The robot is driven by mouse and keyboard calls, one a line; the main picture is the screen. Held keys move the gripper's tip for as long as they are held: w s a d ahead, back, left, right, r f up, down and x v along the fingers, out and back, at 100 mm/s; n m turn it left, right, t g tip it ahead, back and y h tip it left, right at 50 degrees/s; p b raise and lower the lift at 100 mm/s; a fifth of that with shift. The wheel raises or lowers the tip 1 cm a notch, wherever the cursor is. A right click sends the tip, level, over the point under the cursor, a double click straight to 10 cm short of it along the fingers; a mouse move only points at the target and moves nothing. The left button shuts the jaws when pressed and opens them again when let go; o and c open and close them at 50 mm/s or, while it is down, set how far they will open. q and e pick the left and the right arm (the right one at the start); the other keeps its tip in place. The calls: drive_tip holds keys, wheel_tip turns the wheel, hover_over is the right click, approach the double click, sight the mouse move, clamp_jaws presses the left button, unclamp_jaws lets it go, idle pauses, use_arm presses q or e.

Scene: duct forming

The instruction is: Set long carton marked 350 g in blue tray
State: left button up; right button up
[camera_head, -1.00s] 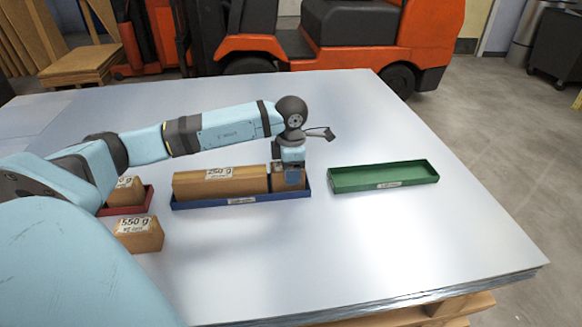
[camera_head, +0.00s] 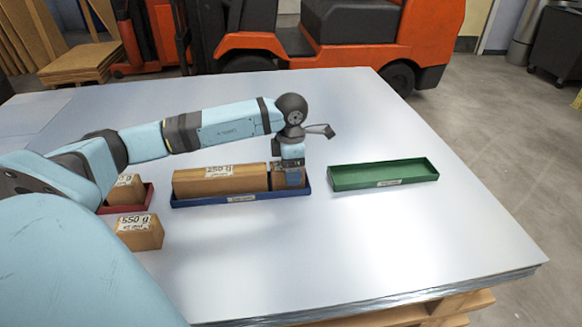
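The blue tray (camera_head: 240,201) lies on the metal table. A long brown carton (camera_head: 220,183) lies in its left and middle part; its label seems to read 250 g or 350 g, too small to be sure. The fingers are too small to tell open from shut. My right gripper is not in view.
An empty green tray (camera_head: 383,183) lies to the right. A red tray (camera_head: 149,198) with a carton (camera_head: 125,190) is partly hidden by my arm at left. A carton marked 550 g (camera_head: 139,233) lies in front of it. The table's front and right are clear.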

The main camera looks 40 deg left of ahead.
use_arm(q)
wheel_tip(320, 180, up, 14)
drive_tip(key=p, duration=0.2)
drive_tip(key=shift+f, duration=0.2)
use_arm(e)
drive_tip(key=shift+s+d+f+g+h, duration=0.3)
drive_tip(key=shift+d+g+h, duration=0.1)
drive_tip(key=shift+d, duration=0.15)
